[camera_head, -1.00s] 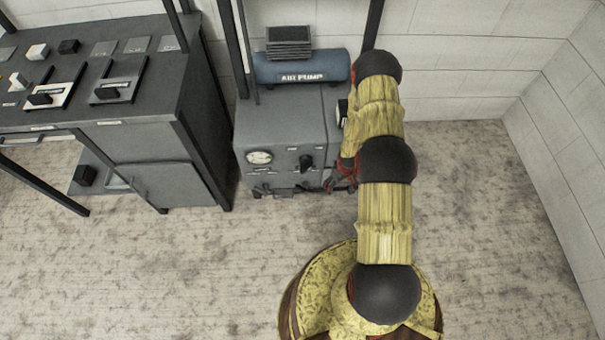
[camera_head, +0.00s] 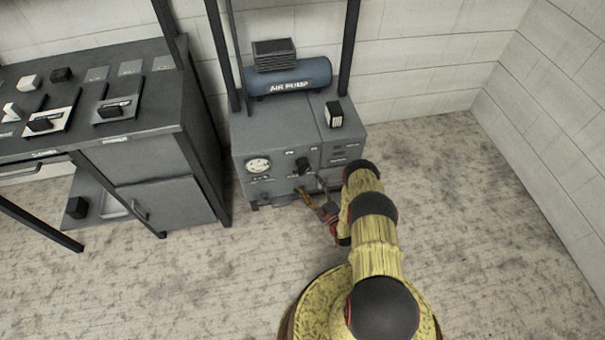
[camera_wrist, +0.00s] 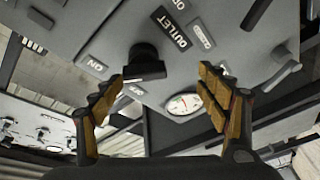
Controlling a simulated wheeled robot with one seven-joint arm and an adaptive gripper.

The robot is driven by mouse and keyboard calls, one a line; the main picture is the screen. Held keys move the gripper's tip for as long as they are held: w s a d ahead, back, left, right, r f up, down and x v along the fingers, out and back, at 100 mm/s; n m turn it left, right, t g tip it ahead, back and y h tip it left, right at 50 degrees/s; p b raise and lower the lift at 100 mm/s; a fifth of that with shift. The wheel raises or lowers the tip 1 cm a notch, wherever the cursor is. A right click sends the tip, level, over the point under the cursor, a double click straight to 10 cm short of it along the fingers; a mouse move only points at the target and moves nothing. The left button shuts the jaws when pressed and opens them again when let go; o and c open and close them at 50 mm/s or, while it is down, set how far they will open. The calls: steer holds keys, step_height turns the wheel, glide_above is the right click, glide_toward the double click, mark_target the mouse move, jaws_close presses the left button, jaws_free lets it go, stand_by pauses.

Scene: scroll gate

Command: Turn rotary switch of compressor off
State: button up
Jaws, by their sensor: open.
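The compressor (camera_head: 262,128) is a grey cabinet carrying a blue tank marked "AIR PUMP" (camera_head: 288,78). Its black rotary switch (camera_head: 302,166) is on the front panel, right of the gauge (camera_head: 258,165). In the wrist view the switch (camera_wrist: 145,63) lies ahead of my gripper (camera_wrist: 163,80), between the lines of its two fingers and closer to the left fingertip. An "ON" label (camera_wrist: 97,66) is left of the switch. My gripper (camera_head: 311,187) is open and empty, in front of the panel just below the switch in the head view. I cannot tell whether a finger touches the panel.
A dark workbench (camera_head: 150,130) with several small blocks and plates stands to the left. A small black box (camera_head: 334,114) sits on the compressor's top. Black posts (camera_head: 350,50) rise behind it. The floor (camera_head: 460,230) to the right is clear.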

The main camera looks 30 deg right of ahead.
mark_target(305, 172)
steer(key=shift+n+t, duration=0.4)
steer(key=shift+t, duration=0.1)
steer(key=shift+w+r+b, duration=0.45)
steer(key=shift+w+r, duration=0.25)
steer(key=shift+w, duration=0.5)
steer(key=shift+w+r+b, duration=0.4)
steer(key=shift+w+r, duration=0.25)
steer(key=shift+w, duration=0.6)
steer(key=shift+w+r+b, duration=0.45)
steer(key=shift+w+r, duration=0.25)
steer(key=shift+w, duration=0.5)
steer(key=shift+c, duration=0.3)
steer(key=c, duration=1.1)
